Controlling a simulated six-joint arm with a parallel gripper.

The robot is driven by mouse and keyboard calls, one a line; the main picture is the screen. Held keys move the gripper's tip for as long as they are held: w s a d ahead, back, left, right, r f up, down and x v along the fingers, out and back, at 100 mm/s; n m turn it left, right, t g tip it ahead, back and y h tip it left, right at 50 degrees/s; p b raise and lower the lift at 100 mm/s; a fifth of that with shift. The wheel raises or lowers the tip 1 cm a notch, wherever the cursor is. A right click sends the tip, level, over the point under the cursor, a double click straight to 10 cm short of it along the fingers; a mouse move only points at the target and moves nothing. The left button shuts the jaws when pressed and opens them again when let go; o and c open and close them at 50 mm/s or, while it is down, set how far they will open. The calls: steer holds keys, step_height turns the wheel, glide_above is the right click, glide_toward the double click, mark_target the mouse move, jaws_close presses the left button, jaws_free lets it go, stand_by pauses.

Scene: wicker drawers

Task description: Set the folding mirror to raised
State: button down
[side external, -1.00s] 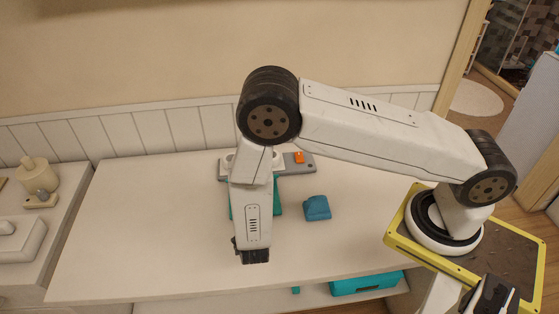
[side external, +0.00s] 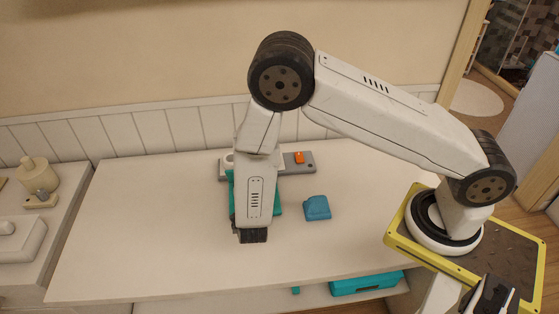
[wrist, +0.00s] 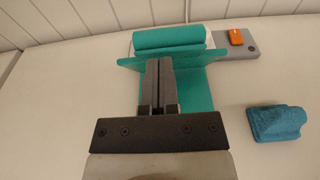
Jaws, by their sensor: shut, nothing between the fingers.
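A teal piece, which seems to be the folding mirror, stands on the counter near the wall. In the side view most of it (side external: 278,193) is hidden behind my arm. In the wrist view I see a flat teal panel (wrist: 207,92), a thin upright-looking edge and a rounded teal part behind it. My gripper (wrist: 159,62) is shut with nothing between its fingers. Its fingers overlap the panel and reach the thin edge in the wrist view; I cannot tell whether they touch. The mirror's angle is not clear.
A grey plate (side external: 308,166) with an orange switch (side external: 299,157) lies behind the mirror by the wall. A blue block (side external: 317,207) lies to the mirror's right. The counter's left and front (side external: 140,250) are clear. A teal item (side external: 367,283) sits on the lower shelf.

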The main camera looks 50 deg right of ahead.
steer(key=f+v, duration=0.2)
steer(key=v, duration=1)
steer(key=shift+s+a+r, duration=0.3)
steer(key=shift+s, duration=0.05)
steer(key=s+d+r+m+g+y, duration=0.35)
steer(key=s+d+m+g, duration=0.25)
steer(key=d+m+g, duration=0.7)
step_height(320, 180, up, 7)
steer(key=w+d+m+t+y, duration=0.1)
steer(key=m+t+y, duration=0.3)
steer(key=m+y, duration=0.4)
steer(key=shift+d+m, duration=0.3)
steer(key=shift+m, duration=2.7)
